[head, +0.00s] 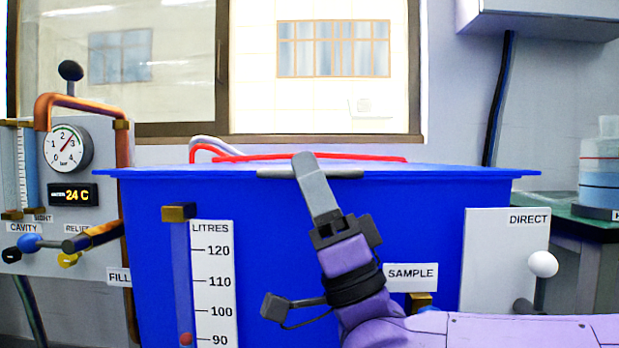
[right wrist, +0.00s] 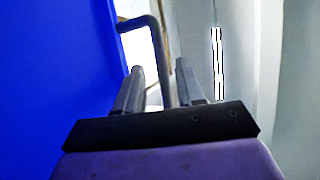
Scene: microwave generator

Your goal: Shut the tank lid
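The blue tank (head: 280,230) fills the middle of the head view, with a pale blue top surface (head: 440,166) seen almost edge-on. A grey bar handle (head: 345,173) runs along its front edge. It also shows in the right wrist view (right wrist: 158,50), bending out from a blue surface. My right gripper (head: 303,157) is at this handle. In the right wrist view its fingers (right wrist: 158,68) stand apart with the bar between them, and a gap shows beside the left finger. My left gripper is out of view.
A gauge panel (head: 90,215) with levers stands left of the tank. A white DIRECT plate (head: 485,265) with a white-knobbed lever (head: 543,264) is at the right. Red hoses (head: 300,156) lie behind the tank's front edge. A green bench (head: 570,222) is far right.

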